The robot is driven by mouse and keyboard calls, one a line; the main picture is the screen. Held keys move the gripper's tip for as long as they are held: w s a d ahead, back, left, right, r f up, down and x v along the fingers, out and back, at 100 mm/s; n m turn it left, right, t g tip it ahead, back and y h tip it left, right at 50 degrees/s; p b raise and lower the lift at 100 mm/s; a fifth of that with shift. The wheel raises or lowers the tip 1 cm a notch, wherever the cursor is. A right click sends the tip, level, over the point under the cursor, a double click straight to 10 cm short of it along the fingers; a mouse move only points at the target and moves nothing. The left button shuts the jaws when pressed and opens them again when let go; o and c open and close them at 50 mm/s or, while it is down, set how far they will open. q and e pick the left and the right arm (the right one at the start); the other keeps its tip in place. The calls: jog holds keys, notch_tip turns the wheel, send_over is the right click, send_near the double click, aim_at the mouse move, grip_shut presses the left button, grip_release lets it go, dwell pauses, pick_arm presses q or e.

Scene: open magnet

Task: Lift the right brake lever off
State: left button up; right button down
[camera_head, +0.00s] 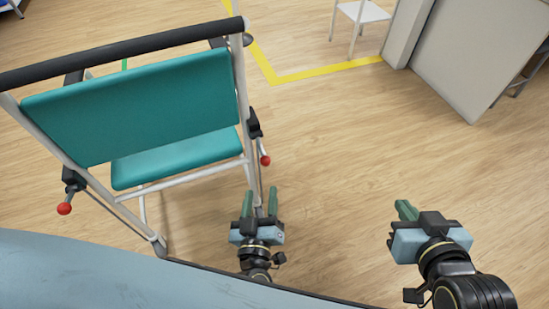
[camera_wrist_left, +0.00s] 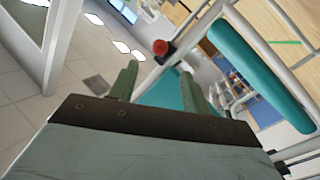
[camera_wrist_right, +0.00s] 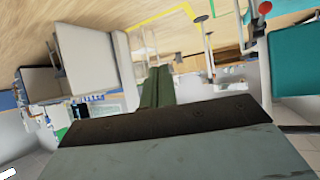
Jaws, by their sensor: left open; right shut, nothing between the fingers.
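The right brake lever (camera_head: 265,160) has a red ball knob and sits low on the right side of a teal-seated chair (camera_head: 140,95) with a white frame. In the left wrist view its red knob (camera_wrist_left: 160,47) appears between and beyond the fingers. My left gripper (camera_head: 260,203) is open and empty, just below the knob in the head view and apart from it. My right gripper (camera_head: 404,209) is shut and empty, well to the right over the floor. In the right wrist view a red knob (camera_wrist_right: 265,8) shows near the top right.
A second red-knobbed lever (camera_head: 64,208) is on the chair's left side. A black push bar (camera_head: 120,54) crosses the chair's top. A pale blue surface (camera_head: 120,270) fills the lower left. A grey cabinet (camera_head: 475,60) and white stool (camera_head: 362,12) stand behind. Floor between chair and cabinet is clear.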

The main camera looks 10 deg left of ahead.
aim_at(265, 165)
pick_arm(q)
jog(key=w, duration=0.2)
jog(key=w+b, duration=0.1)
jog(key=w+a, duration=0.1)
jog(key=w, duration=0.1)
jog(key=shift+w+b, duration=0.3)
jog(key=shift+w, duration=0.05)
jog(key=w, duration=0.2)
jog(key=w+b, duration=0.1)
jog(key=w, duration=0.3)
jog(key=shift+a+b, duration=0.4)
jog(key=shift+w+a, duration=0.1)
jog(key=shift+w, duration=0.45)
pick_arm(e)
jog(key=a+r+t+y, duration=0.1)
jog(key=r+t+y, duration=0.1)
jog(key=r+t, duration=0.3)
jog(key=w+a+r+t+y, duration=0.1)
jog(key=a+r+t, duration=0.1)
jog(key=r+t, duration=0.3)
jog(key=shift+w+a+r+y, duration=0.15)
jog(key=shift+w+r+y, duration=0.2)
jog(key=shift+r, duration=2)
pick_arm(q)
grip_shut()
